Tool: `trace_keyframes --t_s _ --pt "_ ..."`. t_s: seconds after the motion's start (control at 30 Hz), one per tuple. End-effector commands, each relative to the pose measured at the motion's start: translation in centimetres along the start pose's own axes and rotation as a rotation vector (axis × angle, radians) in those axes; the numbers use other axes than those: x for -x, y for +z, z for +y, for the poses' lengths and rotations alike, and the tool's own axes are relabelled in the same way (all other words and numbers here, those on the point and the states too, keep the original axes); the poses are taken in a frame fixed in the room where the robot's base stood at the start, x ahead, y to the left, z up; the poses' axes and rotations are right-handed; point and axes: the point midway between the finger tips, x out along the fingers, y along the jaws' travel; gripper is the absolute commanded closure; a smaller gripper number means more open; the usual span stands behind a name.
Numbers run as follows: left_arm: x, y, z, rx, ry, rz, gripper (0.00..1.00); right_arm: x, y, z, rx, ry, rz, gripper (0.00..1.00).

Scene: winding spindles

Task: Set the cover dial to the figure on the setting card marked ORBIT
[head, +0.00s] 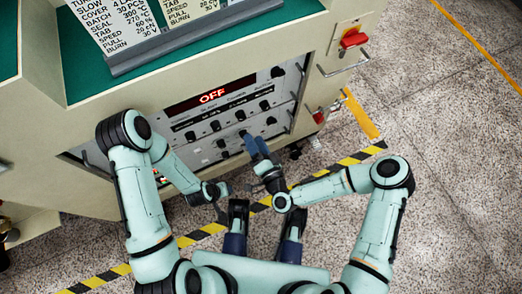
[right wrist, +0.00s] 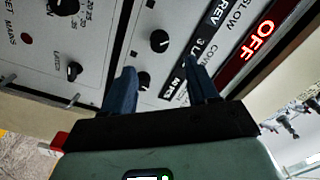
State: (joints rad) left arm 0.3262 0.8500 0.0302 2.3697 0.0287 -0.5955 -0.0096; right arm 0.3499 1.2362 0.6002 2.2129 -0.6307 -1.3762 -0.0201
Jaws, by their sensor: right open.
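The machine's control panel (head: 215,115) has several black knobs; the head view is too small to read their labels. My right gripper (head: 256,143) is open at the panel's lower right. In the right wrist view, the right gripper (right wrist: 161,85) has a black knob (right wrist: 144,80) showing between its fingers; contact cannot be told. A label starting "COV" (right wrist: 197,57) is partly hidden by a finger, so the cover dial is not certain. Two setting cards (head: 125,20) (head: 192,8) stand on top, headings cut off; ORBIT is unseen. My left gripper (head: 220,192) is low before the panel, its jaws unclear.
A red display (head: 212,96) reads OFF. Other knobs lie close by in the right wrist view: one above (right wrist: 160,40), one left (right wrist: 73,70). A red switch (head: 353,38) and a metal handle (head: 343,66) are at the machine's right. Floor at the right is clear.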

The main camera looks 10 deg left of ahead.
Motion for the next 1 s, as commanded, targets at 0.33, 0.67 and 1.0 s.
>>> trace_keyframes --t_s 0.33,0.67,1.0 --pt "1.0 0.0 0.7 -0.007 0.011 0.001 0.57 4.5 0.1 0.0 -0.001 0.001 -0.001 0.41" --pt "1.0 0.1 0.7 -0.007 0.010 -0.003 0.57 4.7 0.1 0.0 -0.001 0.000 0.000 0.41" --pt "1.0 0.1 0.7 -0.007 0.010 -0.002 0.57 4.8 0.2 0.3 0.005 0.009 -0.012 0.41"
